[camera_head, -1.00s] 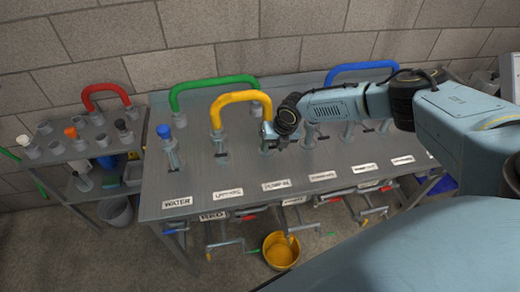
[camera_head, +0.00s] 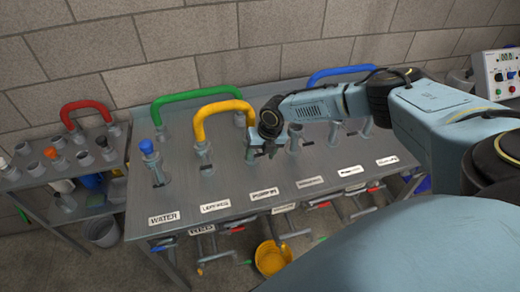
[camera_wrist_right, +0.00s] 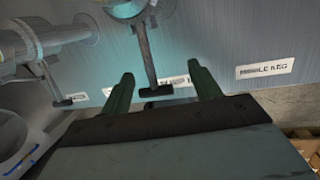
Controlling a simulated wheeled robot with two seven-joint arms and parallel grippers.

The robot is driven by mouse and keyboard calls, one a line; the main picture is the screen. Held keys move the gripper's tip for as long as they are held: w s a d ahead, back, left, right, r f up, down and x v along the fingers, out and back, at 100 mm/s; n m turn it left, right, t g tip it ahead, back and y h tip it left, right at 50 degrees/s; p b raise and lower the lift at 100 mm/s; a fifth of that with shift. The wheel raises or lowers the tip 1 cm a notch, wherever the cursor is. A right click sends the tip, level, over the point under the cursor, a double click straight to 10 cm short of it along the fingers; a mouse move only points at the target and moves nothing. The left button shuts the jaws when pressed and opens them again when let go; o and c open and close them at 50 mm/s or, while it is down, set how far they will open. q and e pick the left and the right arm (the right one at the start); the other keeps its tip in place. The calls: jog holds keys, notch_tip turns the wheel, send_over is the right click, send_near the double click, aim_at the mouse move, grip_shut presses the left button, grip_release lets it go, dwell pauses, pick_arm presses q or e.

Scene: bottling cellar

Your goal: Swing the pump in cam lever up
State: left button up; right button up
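The pump in cam lever (camera_wrist_right: 147,55) is a dark bar with a short crosspiece at its end, hanging from a grey metal valve (camera_wrist_right: 125,8) in the right wrist view. My right gripper (camera_wrist_right: 163,88) is open, with its two green fingers on either side of the lever's end. I cannot tell whether either finger touches it. In the head view my right gripper (camera_head: 270,148) is at the valve above the PUMP IN label (camera_head: 264,194), and mostly hides the lever. My left gripper is not in view.
A grey bench panel (camera_head: 230,188) carries a row of valves. Yellow (camera_head: 222,106), green (camera_head: 200,95) and blue (camera_head: 340,72) hoses arch behind or beside my arm. A neighbouring lever (camera_wrist_right: 54,82) hangs left of the gripper. A yellow bucket (camera_head: 272,258) stands below.

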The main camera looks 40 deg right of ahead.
jog(key=shift+a+r, duration=0.15)
jog(key=v, duration=1.3)
